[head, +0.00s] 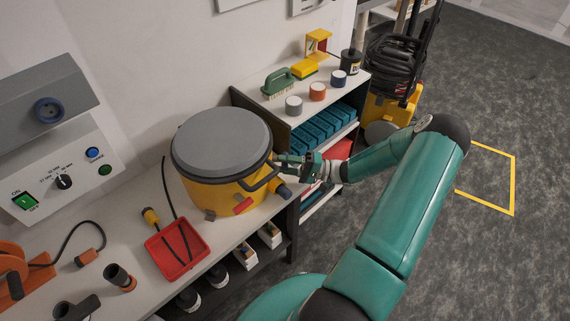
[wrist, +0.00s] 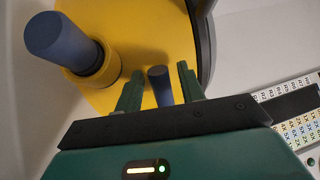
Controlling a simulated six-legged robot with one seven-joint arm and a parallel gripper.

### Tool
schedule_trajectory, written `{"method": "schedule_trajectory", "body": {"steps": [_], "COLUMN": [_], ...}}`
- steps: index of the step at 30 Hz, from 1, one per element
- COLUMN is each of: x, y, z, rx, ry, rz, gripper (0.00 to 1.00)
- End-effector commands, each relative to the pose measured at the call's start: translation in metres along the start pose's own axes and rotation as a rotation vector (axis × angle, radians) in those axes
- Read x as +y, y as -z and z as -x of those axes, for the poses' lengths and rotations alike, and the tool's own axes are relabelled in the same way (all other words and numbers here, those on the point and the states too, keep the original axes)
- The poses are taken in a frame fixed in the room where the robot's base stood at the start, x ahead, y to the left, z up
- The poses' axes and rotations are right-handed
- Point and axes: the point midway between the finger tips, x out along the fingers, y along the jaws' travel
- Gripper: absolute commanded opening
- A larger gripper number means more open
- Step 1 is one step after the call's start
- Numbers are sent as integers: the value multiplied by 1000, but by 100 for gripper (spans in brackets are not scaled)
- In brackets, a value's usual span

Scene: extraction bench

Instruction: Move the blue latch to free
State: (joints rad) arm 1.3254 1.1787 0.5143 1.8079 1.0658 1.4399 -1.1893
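The yellow pot (head: 215,195) with a grey lid (head: 222,140) stands on the bench. It also fills the upper middle of the wrist view (wrist: 170,25). In the wrist view a short blue peg (wrist: 160,88), which looks like the blue latch, stands between my fingertips with a gap on each side. My gripper (wrist: 160,82) is open around it. In the head view my gripper (head: 282,164) is at the pot's right side, and the peg is hidden there. A thicker blue-ended fitting (head: 284,191) sticks out below; it is large at the wrist view's left (wrist: 62,38).
A black handle (head: 263,184) and a red tab (head: 243,205) are on the pot's side. A shelf unit (head: 335,90) with a brush, cups and blue boxes stands close behind my gripper. A red tray (head: 178,252) lies in front of the pot. Open floor lies right.

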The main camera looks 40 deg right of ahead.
Motion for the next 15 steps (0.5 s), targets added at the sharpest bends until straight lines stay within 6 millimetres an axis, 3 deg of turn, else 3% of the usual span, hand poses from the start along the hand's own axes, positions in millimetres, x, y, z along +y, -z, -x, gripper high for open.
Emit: {"method": "schedule_trajectory", "body": {"steps": [8,15], "x": [0,0], "y": [0,1], "z": [2,37], "rx": [0,3], "ry": [1,1], "rz": [0,1], "gripper": [39,39]}}
